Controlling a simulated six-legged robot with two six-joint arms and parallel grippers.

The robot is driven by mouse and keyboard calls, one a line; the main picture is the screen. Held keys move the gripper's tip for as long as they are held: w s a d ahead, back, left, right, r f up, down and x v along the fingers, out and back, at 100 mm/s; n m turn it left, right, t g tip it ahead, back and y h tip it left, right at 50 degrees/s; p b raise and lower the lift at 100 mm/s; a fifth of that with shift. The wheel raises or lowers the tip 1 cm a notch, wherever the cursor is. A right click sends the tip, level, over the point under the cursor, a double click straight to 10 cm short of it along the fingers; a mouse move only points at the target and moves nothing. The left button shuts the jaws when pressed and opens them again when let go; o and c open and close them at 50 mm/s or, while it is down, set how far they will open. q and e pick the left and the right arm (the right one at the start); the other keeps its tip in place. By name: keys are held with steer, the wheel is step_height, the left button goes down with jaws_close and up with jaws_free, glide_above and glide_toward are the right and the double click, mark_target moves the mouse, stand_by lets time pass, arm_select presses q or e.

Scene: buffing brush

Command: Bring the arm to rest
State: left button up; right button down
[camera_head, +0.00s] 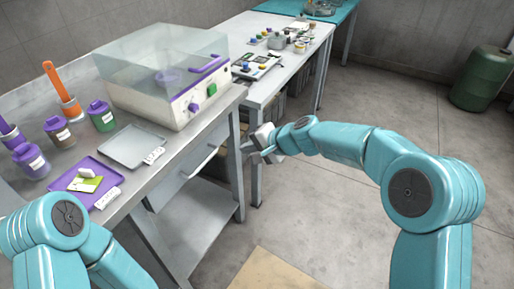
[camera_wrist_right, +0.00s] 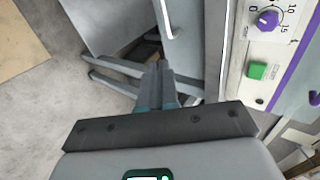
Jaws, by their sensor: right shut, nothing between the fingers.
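My right arm reaches in from the right in the head view, bent at the elbow. Its gripper (camera_head: 262,146) is in front of the bench edge, beside the machine's right end. In the right wrist view the two dark fingers (camera_wrist_right: 160,70) are together with nothing between them. Below and beyond them is the grey drawer front with its bar handle (camera_wrist_right: 165,20); I cannot tell whether the fingers touch anything. My left arm's teal joint shows at the lower left of the head view, and its gripper is out of the picture.
The steel bench (camera_head: 219,107) holds a clear-lidded machine (camera_head: 163,80), a grey tray (camera_head: 134,146), a purple tray (camera_head: 76,183), purple-lidded jars and an orange-handled tool (camera_head: 62,90). The drawer handle (camera_head: 205,160) juts from the bench front. A green barrel (camera_head: 482,78) stands far right. Floor between is clear.

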steer(key=s+d+f+n+g+h+p, duration=0.1)
steer(key=s+d+f+g+h+p, duration=0.1)
steer(key=s+d+f, duration=0.35)
steer(key=s+d+f+n+g+h+p, duration=0.1)
steer(key=s+d+f+h+p, duration=0.1)
steer(key=s+f, duration=0.65)
steer(key=s+f+n+g+p, duration=0.1)
steer(key=s+f, duration=0.3)
steer(key=s, duration=0.6)
steer(key=s+d+f+n+g+p, duration=0.1)
steer(key=s+f, duration=0.3)
steer(key=s, duration=0.6)
steer(key=shift+s+f+n+g+p, duration=0.2)
steer(key=shift+s+n+g+p, duration=0.15)
steer(key=shift+n+g+p, duration=0.45)
